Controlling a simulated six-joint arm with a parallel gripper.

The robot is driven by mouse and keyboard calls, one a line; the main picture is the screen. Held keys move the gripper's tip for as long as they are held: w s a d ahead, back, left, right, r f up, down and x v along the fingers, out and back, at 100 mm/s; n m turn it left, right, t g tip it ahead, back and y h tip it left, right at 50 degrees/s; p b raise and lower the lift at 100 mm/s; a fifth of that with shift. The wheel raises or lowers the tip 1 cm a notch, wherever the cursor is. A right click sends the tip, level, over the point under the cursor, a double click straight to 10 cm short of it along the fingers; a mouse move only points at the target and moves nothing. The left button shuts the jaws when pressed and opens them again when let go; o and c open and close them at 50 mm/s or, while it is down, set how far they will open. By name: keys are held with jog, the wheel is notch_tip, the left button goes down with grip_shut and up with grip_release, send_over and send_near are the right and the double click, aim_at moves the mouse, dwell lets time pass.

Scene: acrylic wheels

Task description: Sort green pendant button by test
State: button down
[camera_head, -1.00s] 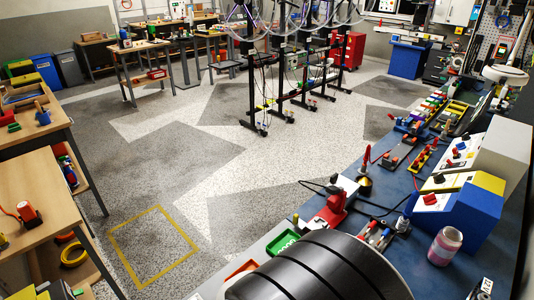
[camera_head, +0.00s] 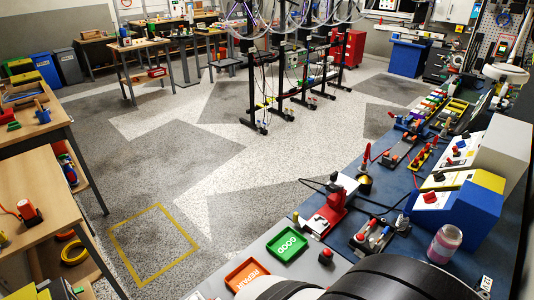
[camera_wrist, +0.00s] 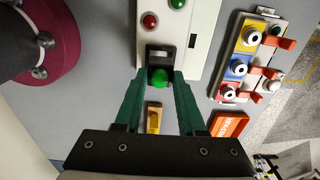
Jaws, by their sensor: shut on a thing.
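In the wrist view, my gripper (camera_wrist: 160,80) has its two green fingers closed on a black block with a round green button (camera_wrist: 159,78) facing the camera. The block sits at the edge of a white panel box (camera_wrist: 190,48), against a dark slot; whether it is seated there I cannot tell. The box carries a red dome (camera_wrist: 149,20) and a green dome (camera_wrist: 177,4). In the head view, the green GOOD tray (camera_head: 287,245) and the orange REPAIR tray (camera_head: 246,275) look empty. The orange tray shows partly in the wrist view (camera_wrist: 229,124). My gripper is hidden in the head view.
A small red-topped block (camera_head: 326,257) stands right of the GOOD tray. A red clamp-like device (camera_head: 330,212), a pink-banded jar (camera_head: 445,243) and a blue-and-white console (camera_head: 455,205) crowd the bench. A coloured module strip (camera_wrist: 245,58) lies right of the white box.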

jog(key=shift+r, duration=0.4)
jog(key=shift+r, duration=1.75)
